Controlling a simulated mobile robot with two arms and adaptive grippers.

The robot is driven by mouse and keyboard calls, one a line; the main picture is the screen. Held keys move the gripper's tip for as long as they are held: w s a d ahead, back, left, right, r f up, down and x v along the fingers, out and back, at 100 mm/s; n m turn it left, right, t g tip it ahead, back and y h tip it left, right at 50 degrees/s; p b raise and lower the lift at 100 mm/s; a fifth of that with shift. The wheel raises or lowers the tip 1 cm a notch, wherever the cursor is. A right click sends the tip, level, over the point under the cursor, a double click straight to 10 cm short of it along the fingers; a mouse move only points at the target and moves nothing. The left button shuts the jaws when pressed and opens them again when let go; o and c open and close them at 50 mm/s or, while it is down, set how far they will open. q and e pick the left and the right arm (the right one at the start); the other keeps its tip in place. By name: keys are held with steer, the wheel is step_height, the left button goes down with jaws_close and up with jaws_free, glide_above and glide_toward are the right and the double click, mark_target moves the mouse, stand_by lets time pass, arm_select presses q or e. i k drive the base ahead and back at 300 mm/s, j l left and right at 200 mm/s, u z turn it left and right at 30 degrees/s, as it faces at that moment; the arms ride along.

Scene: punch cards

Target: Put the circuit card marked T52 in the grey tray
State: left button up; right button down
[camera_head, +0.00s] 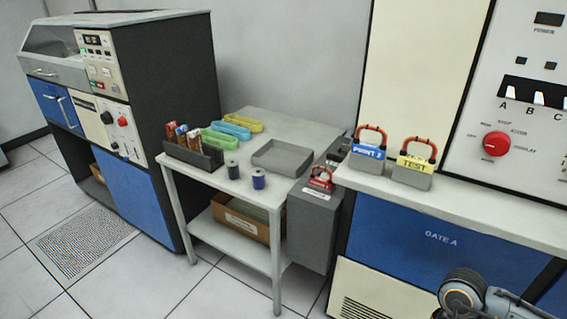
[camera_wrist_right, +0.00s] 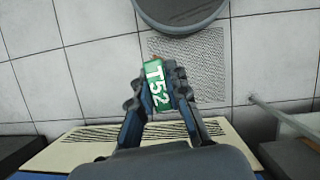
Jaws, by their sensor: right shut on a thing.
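The green circuit card marked T52 (camera_wrist_right: 158,84) is between the fingers of my right gripper (camera_wrist_right: 162,92) in the right wrist view, which is shut on it. The card is held in the air above the tiled floor. In the head view, part of my right arm (camera_head: 465,292) shows at the bottom right, and its fingers and the card are out of that view. The empty grey tray (camera_head: 262,168) lies on the small table at the centre of the head view, left of and farther than the arm. My left gripper is not in view.
The small table (camera_head: 250,122) also holds a dark rack (camera_head: 205,160) of tubes, coloured loops (camera_head: 237,131) and two spools (camera_head: 258,179).

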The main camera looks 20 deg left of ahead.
mark_target(282, 161)
steer(key=i+j, duration=0.15)
steer(key=j, duration=0.25)
steer(key=i+j+z, duration=0.1)
steer(key=j, duration=0.25)
steer(key=i+j, duration=0.15)
steer(key=j, duration=0.25)
steer(key=i+j, duration=0.15)
steer(key=j, duration=0.25)
steer(key=i+j+z, duration=0.1)
steer(key=j, duration=0.3)
